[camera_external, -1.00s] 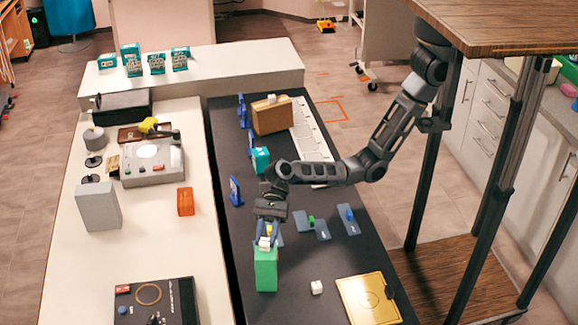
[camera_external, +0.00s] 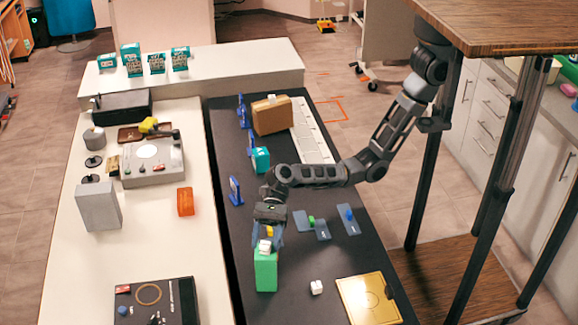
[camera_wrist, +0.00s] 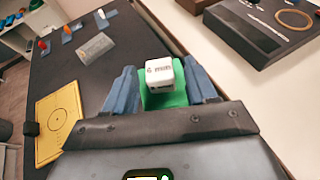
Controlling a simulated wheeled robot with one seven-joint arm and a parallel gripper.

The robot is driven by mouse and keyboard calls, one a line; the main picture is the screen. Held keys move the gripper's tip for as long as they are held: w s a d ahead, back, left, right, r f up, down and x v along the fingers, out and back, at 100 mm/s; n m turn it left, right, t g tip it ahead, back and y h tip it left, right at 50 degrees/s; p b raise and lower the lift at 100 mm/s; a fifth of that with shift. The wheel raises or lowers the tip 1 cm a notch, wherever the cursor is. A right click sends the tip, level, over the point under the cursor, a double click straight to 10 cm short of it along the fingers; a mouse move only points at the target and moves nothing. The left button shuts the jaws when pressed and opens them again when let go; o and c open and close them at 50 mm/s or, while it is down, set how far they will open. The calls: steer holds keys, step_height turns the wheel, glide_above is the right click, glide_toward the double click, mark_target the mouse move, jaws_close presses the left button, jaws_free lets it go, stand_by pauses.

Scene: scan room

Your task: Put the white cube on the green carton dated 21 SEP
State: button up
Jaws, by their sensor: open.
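A white cube (camera_external: 265,246) rests on top of the upright green carton (camera_external: 266,272) near the front of the dark table. In the wrist view the cube (camera_wrist: 159,73) has dark print on its face and sits on the green top (camera_wrist: 165,99). My gripper (camera_wrist: 160,80) is open, with one blue finger on each side of the cube and gaps between. In the external view my gripper (camera_external: 268,240) is just above the carton, pointing down. The carton's date is not readable in either view.
Another white cube (camera_external: 316,287) lies right of the carton, beside a gold plate (camera_external: 368,300). Blue-grey cards (camera_external: 322,229) lie behind. A teal box (camera_external: 261,159) and brown case (camera_external: 271,116) stand farther back. The pale counter (camera_external: 205,265) is close on the left.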

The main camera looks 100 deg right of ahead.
steer(key=v, duration=1.2)
steer(key=shift+r, duration=0.2)
